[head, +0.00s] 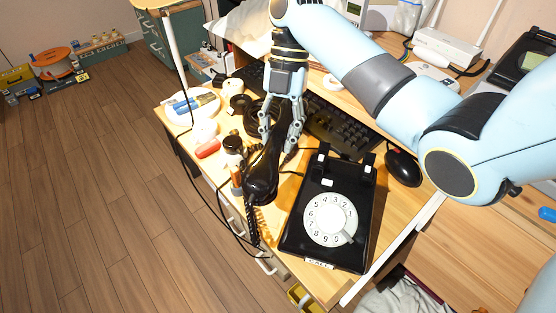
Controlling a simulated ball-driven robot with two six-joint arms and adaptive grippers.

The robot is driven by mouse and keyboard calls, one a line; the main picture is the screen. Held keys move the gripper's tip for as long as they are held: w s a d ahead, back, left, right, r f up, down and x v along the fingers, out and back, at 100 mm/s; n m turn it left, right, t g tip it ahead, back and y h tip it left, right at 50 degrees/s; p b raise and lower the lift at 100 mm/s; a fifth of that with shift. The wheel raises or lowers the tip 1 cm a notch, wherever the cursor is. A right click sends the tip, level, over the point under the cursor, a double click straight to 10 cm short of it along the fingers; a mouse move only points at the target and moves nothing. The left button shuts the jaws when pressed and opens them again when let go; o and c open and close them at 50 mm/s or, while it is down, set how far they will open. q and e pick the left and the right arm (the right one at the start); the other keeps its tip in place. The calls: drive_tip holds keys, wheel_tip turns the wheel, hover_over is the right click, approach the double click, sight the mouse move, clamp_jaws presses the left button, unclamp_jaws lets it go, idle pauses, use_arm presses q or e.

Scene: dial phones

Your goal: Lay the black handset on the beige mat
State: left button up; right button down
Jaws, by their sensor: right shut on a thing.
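The black handset (262,176) stretches from under my right gripper down to the left of the black dial phone (297,238). My right gripper (282,141) points down, with its fingers shut around the handset's upper part. Its fingers and the arm hide part of the handset. A coiled black cord (251,226) hangs from the handset's lower end past the desk edge. The phone has a white dial, and its cradle at the back is empty. I cannot make out a beige mat. My left gripper is out of view.
A black keyboard (346,132) and black mouse (403,167) lie behind and right of the phone. A plate of coloured items (193,105), a red item (207,148) and a dark jar (233,146) crowd the left side. Wooden desk (289,190) shows between handset and phone.

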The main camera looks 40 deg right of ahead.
wheel_tip(320, 180, down, 6)
drive_tip(key=b, duration=0.3)
drive_tip(key=shift+s+r+b, duration=0.1)
drive_tip(key=shift+r+b, duration=0.05)
drive_tip(key=shift+b, duration=0.25)
drive_tip(key=shift+f, duration=0.35)
wheel_tip(320, 180, down, 3)
drive_tip(key=shift+f+b, duration=0.1)
drive_tip(key=shift+b, duration=0.3)
drive_tip(key=shift+f, duration=0.1)
drive_tip(key=c, duration=1)
unclamp_jaws()
drive_tip(key=shift+o, duration=0.2)
